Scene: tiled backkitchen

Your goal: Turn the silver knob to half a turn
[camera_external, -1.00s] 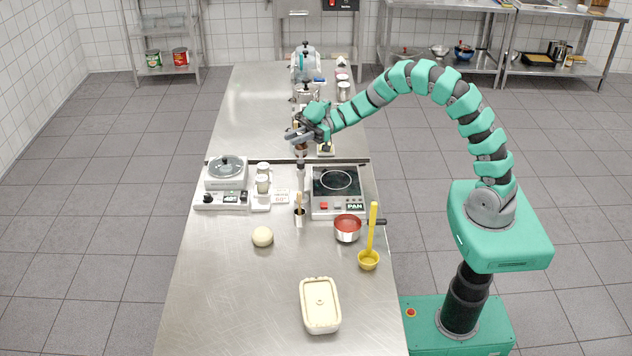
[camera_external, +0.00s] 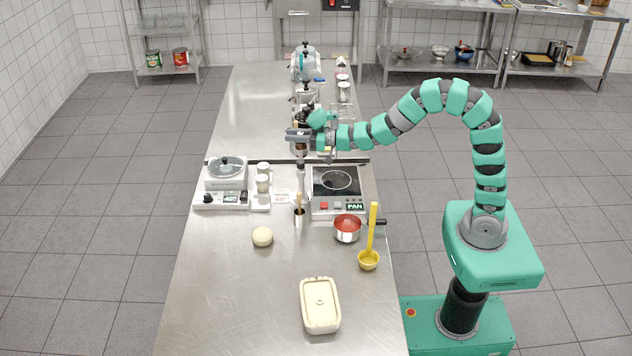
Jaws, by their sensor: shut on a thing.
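My gripper (camera_external: 298,134) is over the middle of the steel table, reaching in from the right. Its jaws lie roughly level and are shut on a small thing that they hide. A dark brownish object (camera_external: 300,150) stands right below the jaws; I cannot tell whether it is joined to what they grip. I cannot make out the silver knob clearly; the spot at the jaws is too small and covered.
The PAN cooker (camera_external: 336,190) is front right, with a red-filled saucepan (camera_external: 347,228) and yellow ladle (camera_external: 369,259) nearer. Several containers crowd behind the gripper. The table's front left is mostly clear.

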